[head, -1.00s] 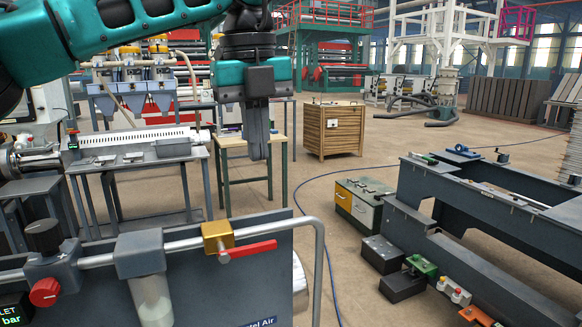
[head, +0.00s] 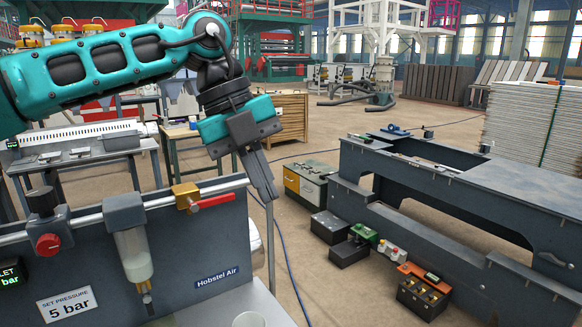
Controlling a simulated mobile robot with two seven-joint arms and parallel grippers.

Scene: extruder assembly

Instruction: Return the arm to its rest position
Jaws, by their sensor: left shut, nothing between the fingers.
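My left arm comes in from the left, teal and black. Its gripper (head: 264,188) hangs tilted down to the right, with the fingers together and nothing visible between them. The fingertips appear beside the right end of the dark air panel (head: 215,235), near the red-handled valve (head: 212,201) with its yellow body. I cannot tell the gap in depth between fingers and panel. My right gripper is not in view.
The panel also carries a red knob (head: 47,244) and a clear filter bowl (head: 133,256). A dark machine frame (head: 450,200) stands at the right. Small boxes and a battery-like unit (head: 424,290) lie on the floor before it. Open floor lies between.

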